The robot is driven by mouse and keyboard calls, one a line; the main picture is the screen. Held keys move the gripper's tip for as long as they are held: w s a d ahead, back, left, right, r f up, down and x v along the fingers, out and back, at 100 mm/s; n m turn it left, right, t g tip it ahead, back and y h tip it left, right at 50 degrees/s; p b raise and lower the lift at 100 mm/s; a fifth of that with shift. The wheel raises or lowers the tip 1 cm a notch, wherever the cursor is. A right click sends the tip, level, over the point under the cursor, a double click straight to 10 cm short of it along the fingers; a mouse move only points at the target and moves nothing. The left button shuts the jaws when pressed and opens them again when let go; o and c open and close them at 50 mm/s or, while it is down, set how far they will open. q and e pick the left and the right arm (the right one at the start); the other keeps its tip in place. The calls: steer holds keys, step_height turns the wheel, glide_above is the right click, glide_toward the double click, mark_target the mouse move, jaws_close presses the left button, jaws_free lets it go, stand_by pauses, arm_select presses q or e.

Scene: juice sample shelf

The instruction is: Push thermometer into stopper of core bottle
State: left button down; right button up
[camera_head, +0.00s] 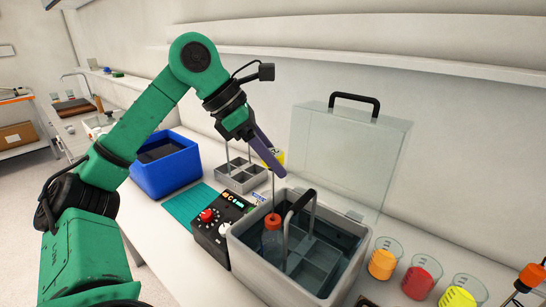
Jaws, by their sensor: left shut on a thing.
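My left gripper (279,173) reaches in from the upper left and points down over the grey bath. My right gripper is not in view.
The grey bath (250,262) has a dark handle (296,205) beside the bottle and a clear lid (345,150) standing behind. A control box (215,240), blue bin (165,183) and small rack (238,183) are left. Beakers of juice (383,262) stand right.

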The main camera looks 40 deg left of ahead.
mark_target(273, 219)
arm_select(q)
steer(key=shift+f+b, duration=6)
steer(key=shift+f, duration=0.4)
stand_by(0.3)
steer(key=shift+c, duration=1)
jaws_free()
steer(key=p+v, duration=0.5)
steer(key=v, duration=0.9)
steer(key=shift+s+r+p, duration=0.15)
steer(key=shift+r+p, duration=0.1)
steer(key=shift+p, duration=0.05)
